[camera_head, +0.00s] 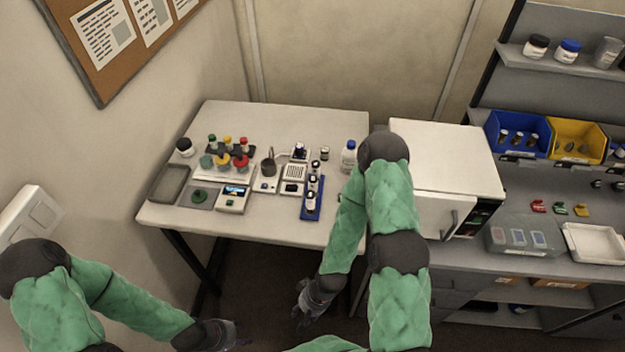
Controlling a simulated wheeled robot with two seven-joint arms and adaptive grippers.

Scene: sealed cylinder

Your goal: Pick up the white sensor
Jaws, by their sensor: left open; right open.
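Several small white devices stand on the white table. One is a white box with a grille (294,172), near the middle of the table. Left of it is a white device with a blue-lit screen (234,198). Between them is a small white unit (266,185). I cannot tell which one is the white sensor. My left gripper (230,335) is open and empty, low at the bottom, below and in front of the table. My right gripper (303,306) is open and empty, below the table's front edge. Both are well apart from the devices.
A blue rack with vials (312,197) stands right of the devices, with a blue-capped bottle (348,158) behind. Colored-cap bottles (226,158) and a grey tray (169,184) are at left. A white oven (443,165) and shelving stand right. The table's back is clear.

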